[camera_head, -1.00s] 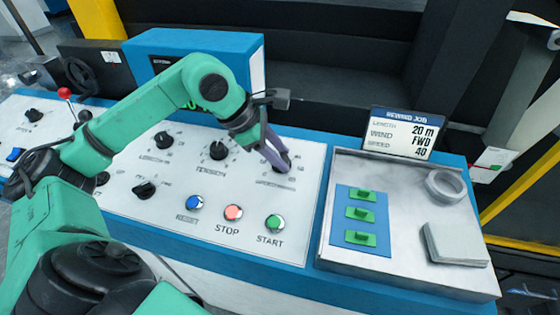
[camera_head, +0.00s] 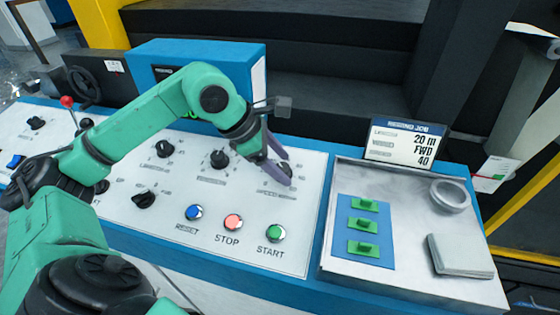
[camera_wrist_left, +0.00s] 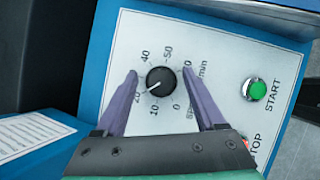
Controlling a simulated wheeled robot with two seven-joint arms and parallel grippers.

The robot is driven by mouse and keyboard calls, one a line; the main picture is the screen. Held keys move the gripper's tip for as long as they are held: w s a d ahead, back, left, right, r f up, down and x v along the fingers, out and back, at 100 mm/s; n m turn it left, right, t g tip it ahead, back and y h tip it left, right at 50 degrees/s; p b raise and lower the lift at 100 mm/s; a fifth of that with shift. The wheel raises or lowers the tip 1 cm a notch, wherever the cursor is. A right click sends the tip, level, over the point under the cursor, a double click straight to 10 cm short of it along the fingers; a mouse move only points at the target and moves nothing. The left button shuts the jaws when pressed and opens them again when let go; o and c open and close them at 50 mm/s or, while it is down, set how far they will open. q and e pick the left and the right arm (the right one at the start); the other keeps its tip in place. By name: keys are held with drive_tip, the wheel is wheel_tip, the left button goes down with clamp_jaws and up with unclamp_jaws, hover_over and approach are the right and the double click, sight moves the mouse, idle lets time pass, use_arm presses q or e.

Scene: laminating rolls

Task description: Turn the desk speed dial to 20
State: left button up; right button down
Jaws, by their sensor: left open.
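The desk speed dial (camera_wrist_left: 160,81) is a round black knob with a white pointer line, on the white panel. Its pointer aims to the lower left in the left wrist view, toward the 20 mark (camera_wrist_left: 140,96), which a finger partly covers. My left gripper (camera_head: 281,166) is open at the dial, with its purple fingers to either side. In the left wrist view (camera_wrist_left: 161,77) gaps show between both fingers and the knob. In the head view the fingers hide most of the dial. My right gripper is out of view.
Reset (camera_head: 194,212), stop (camera_head: 232,222) and start (camera_head: 275,232) buttons sit at the panel's front. The tension dial (camera_head: 219,159) is left of my gripper. A job sign (camera_head: 406,143) reads 20 m, FWD, 40. A metal tray (camera_head: 408,271) lies to the right.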

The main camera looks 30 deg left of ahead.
use_arm(q)
drive_tip(key=b+v, duration=0.1)
drive_tip(key=v, duration=0.4)
drive_tip(key=shift+s+a+r+b, duration=0.15)
drive_tip(key=shift+a+r+b, duration=0.1)
drive_tip(key=shift+r+b, duration=0.05)
drive_tip(key=v, duration=0.8)
drive_tip(key=shift+s+r, duration=0.15)
drive_tip(key=shift+r, duration=0.25)
